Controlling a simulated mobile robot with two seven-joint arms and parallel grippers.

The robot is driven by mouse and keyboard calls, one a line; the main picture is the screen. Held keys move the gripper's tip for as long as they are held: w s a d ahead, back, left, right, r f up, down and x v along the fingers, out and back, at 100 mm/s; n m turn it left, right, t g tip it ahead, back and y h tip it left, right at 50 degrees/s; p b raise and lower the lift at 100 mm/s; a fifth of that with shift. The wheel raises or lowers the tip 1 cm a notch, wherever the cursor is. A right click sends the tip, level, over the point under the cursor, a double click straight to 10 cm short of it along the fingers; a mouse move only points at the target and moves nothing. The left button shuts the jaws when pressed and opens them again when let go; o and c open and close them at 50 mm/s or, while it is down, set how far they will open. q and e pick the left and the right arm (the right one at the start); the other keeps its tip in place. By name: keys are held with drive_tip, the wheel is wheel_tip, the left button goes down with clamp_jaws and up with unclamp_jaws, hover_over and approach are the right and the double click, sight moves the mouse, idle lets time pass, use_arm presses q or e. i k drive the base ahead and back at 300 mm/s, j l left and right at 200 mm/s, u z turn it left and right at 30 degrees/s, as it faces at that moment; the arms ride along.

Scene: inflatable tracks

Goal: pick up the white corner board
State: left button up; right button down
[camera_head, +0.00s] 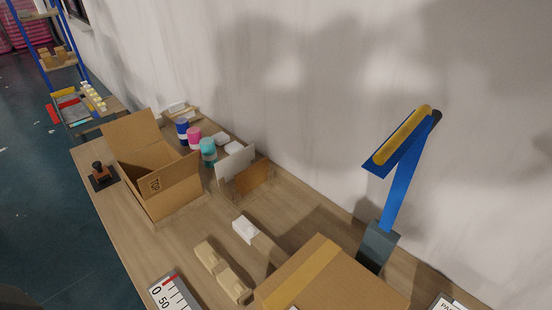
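A white board (235,163) stands upright on the wooden table, right of the open cardboard box. A brown board (252,181) stands close beside it on the near right side. I cannot tell whether the two touch. A smaller white block (245,229) lies nearer on the table, so which white piece is the corner board is not fully certain. Neither of my grippers shows in the head view.
An open cardboard box (181,194) stands left of the boards. A closed carton (343,277) and tan blocks (211,257) are in front. A blue stand with a yellow top (403,187) rises at right. Cans (194,137) stand behind. A wall borders the table's far side.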

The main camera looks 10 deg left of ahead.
sight(243, 226)
drive_tip(key=i+j+u, duration=0.2)
drive_tip(key=j, duration=0.35)
drive_tip(key=i+j+u, duration=0.15)
drive_tip(key=i+j, duration=0.25)
drive_tip(key=i+j+u, duration=0.2)
drive_tip(key=i+j, duration=0.15)
drive_tip(key=j, duration=0.15)
